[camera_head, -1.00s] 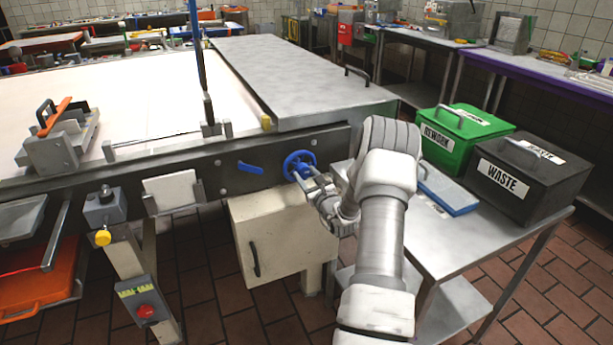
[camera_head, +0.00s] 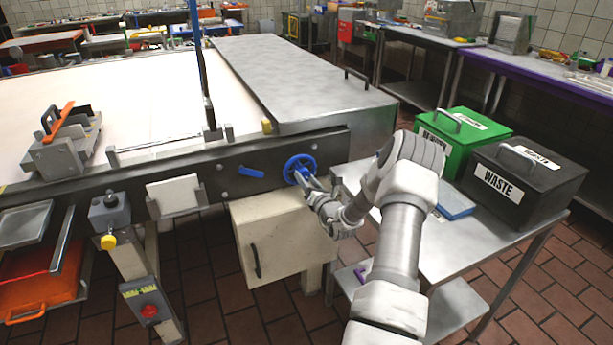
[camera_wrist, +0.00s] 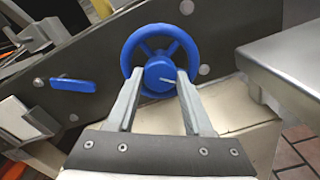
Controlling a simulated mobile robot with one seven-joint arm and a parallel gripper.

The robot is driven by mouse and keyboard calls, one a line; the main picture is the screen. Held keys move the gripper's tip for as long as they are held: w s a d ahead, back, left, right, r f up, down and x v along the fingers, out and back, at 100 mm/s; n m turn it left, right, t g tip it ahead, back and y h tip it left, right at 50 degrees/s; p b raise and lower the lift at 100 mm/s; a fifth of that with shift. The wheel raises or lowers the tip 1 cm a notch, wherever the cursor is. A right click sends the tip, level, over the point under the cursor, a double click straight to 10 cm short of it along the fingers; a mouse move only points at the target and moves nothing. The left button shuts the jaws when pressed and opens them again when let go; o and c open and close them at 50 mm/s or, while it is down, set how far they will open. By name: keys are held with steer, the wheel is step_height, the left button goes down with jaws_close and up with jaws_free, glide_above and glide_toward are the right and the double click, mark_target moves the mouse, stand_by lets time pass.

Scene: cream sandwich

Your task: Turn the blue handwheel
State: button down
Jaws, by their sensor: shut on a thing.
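The blue handwheel (camera_head: 299,163) is mounted on the dark side rail of the conveyor machine. The exact contact at the fingertips is partly hidden behind the fingers.
A blue lever (camera_head: 250,172) sits on the rail left of the handwheel. A cream cabinet (camera_head: 284,240) hangs below. A steel table (camera_head: 440,255) at the right carries a green box (camera_head: 463,142), a black waste box (camera_head: 525,185) and a blue item (camera_head: 454,203).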

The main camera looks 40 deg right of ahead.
steer(key=m+p, duration=0.3)
steer(key=m, duration=0.2)
steer(key=shift+r+m, duration=0.15)
steer(key=shift+m, duration=0.15)
steer(key=m+p, duration=0.2)
steer(key=m, duration=0.3)
steer(key=shift+m+p, duration=0.3)
steer(key=shift+p, duration=0.05)
steer(key=m+p, duration=0.1)
steer(key=m, duration=0.4)
steer(key=shift+p, duration=0.4)
steer(key=m, duration=0.5)
steer(key=shift+p, duration=0.35)
steer(key=shift+m, duration=0.4)
steer(key=shift+c, duration=1.5)
jaws_free()
